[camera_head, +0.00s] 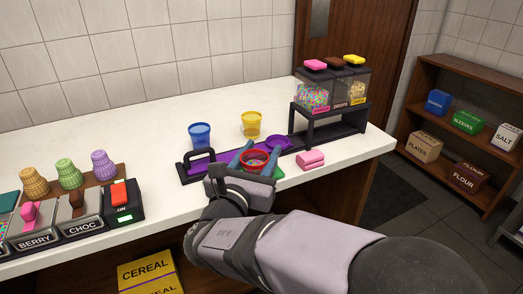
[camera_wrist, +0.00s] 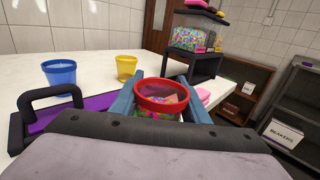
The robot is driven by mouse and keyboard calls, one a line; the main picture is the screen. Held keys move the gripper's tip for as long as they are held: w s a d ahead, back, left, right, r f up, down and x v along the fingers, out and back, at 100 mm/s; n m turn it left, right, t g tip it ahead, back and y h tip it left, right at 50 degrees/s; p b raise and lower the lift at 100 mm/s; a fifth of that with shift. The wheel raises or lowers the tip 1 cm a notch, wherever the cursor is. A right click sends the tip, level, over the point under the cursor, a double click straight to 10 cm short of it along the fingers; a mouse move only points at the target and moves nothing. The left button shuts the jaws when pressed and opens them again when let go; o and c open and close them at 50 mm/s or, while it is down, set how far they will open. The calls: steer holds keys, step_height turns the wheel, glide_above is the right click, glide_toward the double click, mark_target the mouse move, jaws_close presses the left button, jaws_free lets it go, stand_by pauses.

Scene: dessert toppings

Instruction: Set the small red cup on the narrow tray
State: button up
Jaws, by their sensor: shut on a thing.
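The small red cup (camera_head: 254,162) is gripped between the blue fingers of my gripper (camera_head: 256,160). In the wrist view the red cup (camera_wrist: 162,92) looks roughly upright, with colourful bits inside. The narrow tray (camera_head: 198,169) is dark with a purple surface and a black handle at its left end. It also shows at the left in the wrist view (camera_wrist: 99,103). The cup appears over or just in front of the tray's right part. My gripper hides the cup's base, so I cannot tell whether it touches the tray.
A blue cup (camera_head: 200,135) and a yellow cup (camera_head: 251,124) stand behind the tray. A purple round item (camera_head: 278,142) is at its right end, and a pink block (camera_head: 311,160) lies to the right. A topping dispenser (camera_head: 330,95) stands at the back right. Counter behind the cups is clear.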

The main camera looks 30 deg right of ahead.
mark_target(249, 152)
steer(key=w+r+p, duration=0.5)
steer(key=r, duration=0.3)
steer(key=shift+s+a+f+b, duration=0.15)
steer(key=shift+f+b, duration=0.45)
steer(key=shift+f, duration=2)
steer(key=shift+s+a+f+b, duration=0.1)
steer(key=shift+a+f+b, duration=0.3)
steer(key=shift+f, duration=2.15)
steer(key=shift+d, duration=0.15)
steer(key=shift+f+b, duration=0.15)
steer(key=shift+b, duration=0.15)
steer(key=o, duration=1.1)
steer(key=shift+o, duration=0.2)
